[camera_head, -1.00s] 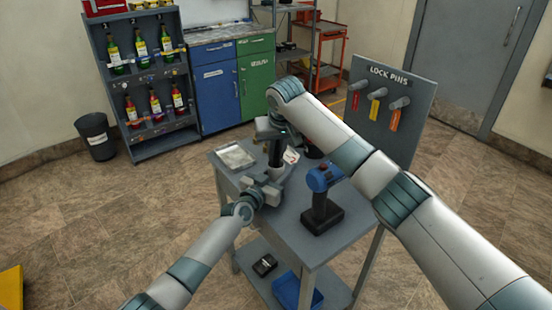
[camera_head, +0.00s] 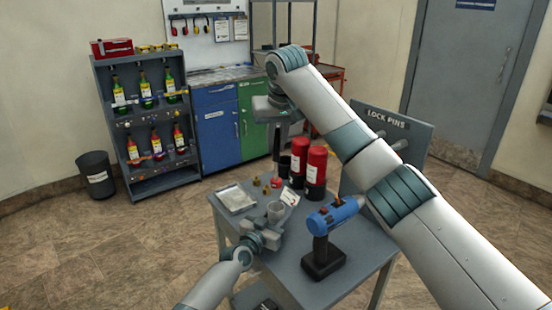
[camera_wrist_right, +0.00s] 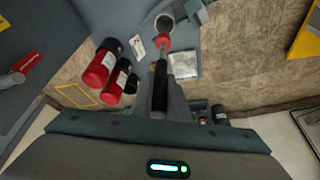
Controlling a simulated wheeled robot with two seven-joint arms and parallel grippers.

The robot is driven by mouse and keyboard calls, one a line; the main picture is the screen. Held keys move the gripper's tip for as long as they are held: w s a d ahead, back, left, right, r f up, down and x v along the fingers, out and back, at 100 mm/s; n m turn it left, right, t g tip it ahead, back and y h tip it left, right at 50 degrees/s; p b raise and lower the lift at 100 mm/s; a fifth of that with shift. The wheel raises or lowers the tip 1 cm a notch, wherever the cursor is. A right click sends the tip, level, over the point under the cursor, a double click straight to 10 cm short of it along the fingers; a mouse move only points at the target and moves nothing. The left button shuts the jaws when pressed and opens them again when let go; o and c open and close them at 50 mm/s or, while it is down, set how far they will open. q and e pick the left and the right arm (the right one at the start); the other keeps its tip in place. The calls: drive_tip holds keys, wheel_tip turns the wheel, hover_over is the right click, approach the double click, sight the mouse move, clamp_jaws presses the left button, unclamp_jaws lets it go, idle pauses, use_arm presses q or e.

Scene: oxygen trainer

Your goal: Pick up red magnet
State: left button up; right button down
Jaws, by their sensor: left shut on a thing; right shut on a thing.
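A black rod-like tool (camera_head: 276,148) with a small red end (camera_head: 277,182), which appears to be the red magnet, hangs from my right gripper (camera_head: 278,122). My right gripper is shut on it above the table. In the right wrist view the black shaft (camera_wrist_right: 160,85) runs from the gripper to the red end (camera_wrist_right: 163,41). A grey, open-topped cup (camera_head: 276,211) stands close in front of the red end. My left gripper (camera_head: 268,234) is shut on the cup, low over the table. The cup also shows in the right wrist view (camera_wrist_right: 164,21), just beyond the red end.
The grey table (camera_head: 355,262) holds a blue drill (camera_head: 335,215), red-and-black cylinders (camera_head: 316,172), a white tray (camera_head: 236,198) and small brass pieces (camera_head: 266,183). The lock-pins board (camera_head: 400,137) stands at the right edge, partly behind my right arm.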

drive_tip(key=shift+r, duration=0.5)
use_arm(q)
drive_tip(key=o, duration=1.1)
drive_tip(key=shift+s, duration=0.15)
drive_tip(key=shift+s+a, duration=0.3)
drive_tip(key=shift+s, duration=0.2)
drive_tip(key=v, duration=1)
drive_tip(key=shift+s+a+f, duration=0.1)
drive_tip(key=shift+s+a, duration=0.05)
drive_tip(key=shift+a, duration=0.15)
